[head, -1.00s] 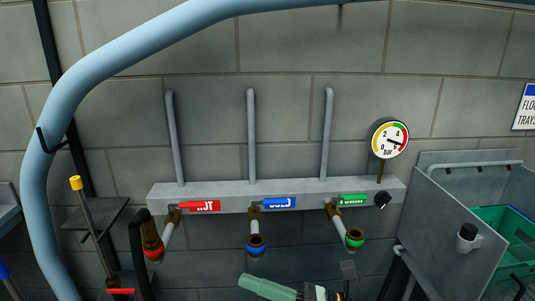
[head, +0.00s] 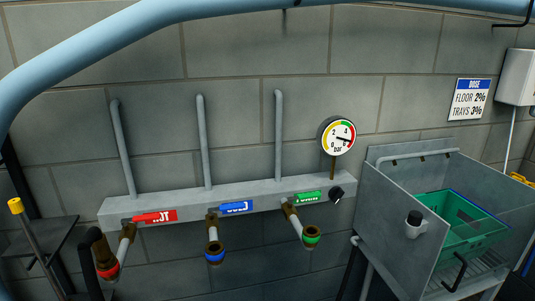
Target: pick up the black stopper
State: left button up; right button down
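A short black cylinder (head: 415,217), which looks like the black stopper, sits upright on a small bracket on the outer left wall of the grey metal sink (head: 385,222). Another small black piece (head: 336,193) is at the right end of the grey pipe manifold; I cannot tell for certain which of the two is the stopper. Neither of my grippers is in the head view.
A green crate (head: 452,226) is in the sink. The manifold (head: 180,204) carries red, blue and green valves, with a gauge (head: 338,136) above its right end. A thick blue pipe (head: 100,50) crosses the upper left. A dark shelf (head: 40,235) is at left.

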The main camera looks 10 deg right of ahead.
aim_at(416, 217)
jog(key=z, duration=1.3)
